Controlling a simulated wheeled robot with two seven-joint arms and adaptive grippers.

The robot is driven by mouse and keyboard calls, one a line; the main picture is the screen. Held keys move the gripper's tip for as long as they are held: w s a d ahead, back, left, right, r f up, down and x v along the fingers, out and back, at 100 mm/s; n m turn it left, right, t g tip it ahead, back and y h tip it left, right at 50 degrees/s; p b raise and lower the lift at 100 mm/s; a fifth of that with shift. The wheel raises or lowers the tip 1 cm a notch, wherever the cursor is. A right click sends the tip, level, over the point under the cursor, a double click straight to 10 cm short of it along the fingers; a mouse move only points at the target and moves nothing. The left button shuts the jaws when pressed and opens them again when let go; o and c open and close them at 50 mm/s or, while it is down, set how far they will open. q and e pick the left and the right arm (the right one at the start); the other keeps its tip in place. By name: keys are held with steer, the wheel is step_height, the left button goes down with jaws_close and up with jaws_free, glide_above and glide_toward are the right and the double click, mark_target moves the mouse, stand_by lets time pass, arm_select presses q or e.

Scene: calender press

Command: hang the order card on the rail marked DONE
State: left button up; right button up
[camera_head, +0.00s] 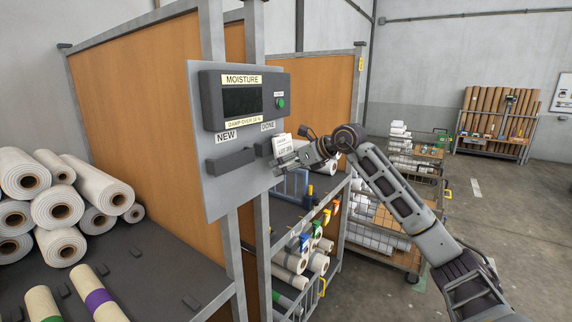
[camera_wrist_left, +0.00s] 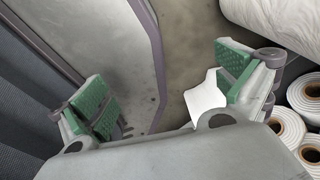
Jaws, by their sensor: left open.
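The order card (camera_head: 282,146) is white with dark print. It shows in the head view at the rail marked DONE (camera_head: 263,147), over its right part. I cannot tell whether it hangs on the rail or is only in front of it. My right gripper (camera_head: 285,160) is at the card's lower edge, small and partly hidden, so its grip is unclear. The rail marked NEW (camera_head: 230,161) looks empty. My left gripper (camera_wrist_left: 165,100) shows only in the left wrist view, with its green pads wide apart. A white piece (camera_wrist_left: 206,98) appears beside its right finger; I cannot tell what it is.
The grey panel (camera_head: 215,195) carries a MOISTURE display (camera_head: 242,101) and a green button (camera_head: 281,103). White rolls (camera_head: 57,207) lie on a dark table at left. Open floor is at right.

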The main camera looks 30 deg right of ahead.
steer(key=shift+f, duration=0.35)
stand_by(0.3)
steer(key=o, duration=1.2)
steer(key=shift+o, duration=0.2)
steer(key=shift+d, duration=0.1)
steer(key=v, duration=1.2)
steer(key=shift+r, duration=0.1)
